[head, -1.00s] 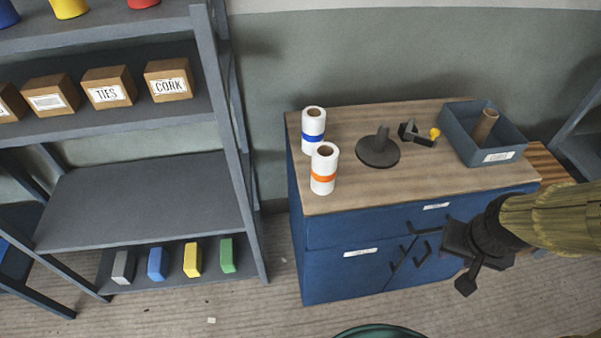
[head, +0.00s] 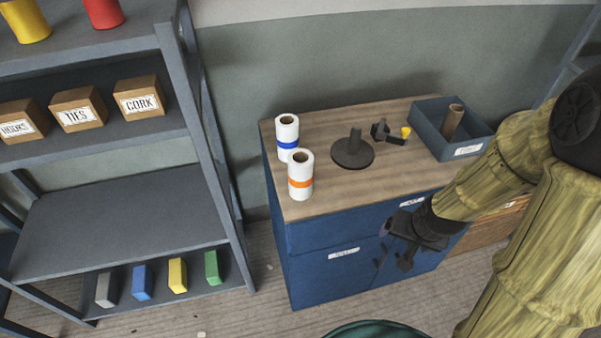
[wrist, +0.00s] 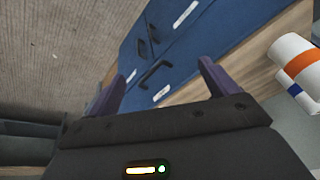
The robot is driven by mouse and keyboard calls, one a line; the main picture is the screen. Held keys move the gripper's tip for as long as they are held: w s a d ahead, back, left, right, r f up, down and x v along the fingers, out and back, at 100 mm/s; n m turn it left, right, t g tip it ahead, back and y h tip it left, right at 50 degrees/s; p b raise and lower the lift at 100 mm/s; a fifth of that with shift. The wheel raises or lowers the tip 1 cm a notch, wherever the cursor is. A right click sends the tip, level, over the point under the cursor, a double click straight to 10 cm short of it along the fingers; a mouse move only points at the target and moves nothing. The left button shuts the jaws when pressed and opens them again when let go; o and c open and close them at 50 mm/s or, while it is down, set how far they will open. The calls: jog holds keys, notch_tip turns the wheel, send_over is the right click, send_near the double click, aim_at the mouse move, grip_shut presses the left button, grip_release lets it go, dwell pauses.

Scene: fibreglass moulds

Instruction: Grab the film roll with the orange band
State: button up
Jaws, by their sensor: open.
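The film roll with the orange band (head: 300,183) stands upright at the front left of the wooden cabinet top. Just behind it stands the film roll with the blue band (head: 287,140). In the wrist view the orange-banded roll (wrist: 296,55) is at the right edge, partly cut off, with part of the blue-banded roll (wrist: 291,92) below it. My gripper (head: 400,247) is in front of the blue cabinet, lower than its top and to the right of the rolls. In the wrist view my gripper (wrist: 160,88) has its fingers apart with nothing between them.
The blue cabinet (head: 310,268) has protruding handles. On its top are a dark round stand (head: 352,153), a tape dispenser (head: 388,132) and a blue-grey bin (head: 430,135) holding a brown tube. A grey shelf unit (head: 205,130) stands at the left. A green round thing (head: 375,329) shows at the bottom.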

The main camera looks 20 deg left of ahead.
jog(key=a+f+m+t+y+p, duration=0.1)
jog(key=a+f+m+y+p, duration=0.2)
jog(key=a, duration=0.6)
jog(key=a+f+m+t+y, duration=0.1)
jog(key=a+f+m+y, duration=0.35)
jog(key=a, duration=0.35)
jog(key=a+r+m+t+y+p, duration=0.2)
jog(key=a+r+m+t+y, duration=0.15)
jog(key=a+m, duration=0.3)
notch_tip(320, 180, up, 6)
jog(key=w+d+m+t+h+p, duration=0.1)
jog(key=m+t, duration=0.5)
jog(key=m, duration=0.8)
jog(key=shift+w+d+r+m+t+h+p, duration=0.15)
jog(key=shift+w+d+m+t+h+p, duration=0.2)
jog(key=shift+d+h, duration=0.35)
jog(key=shift+a, duration=0.15)
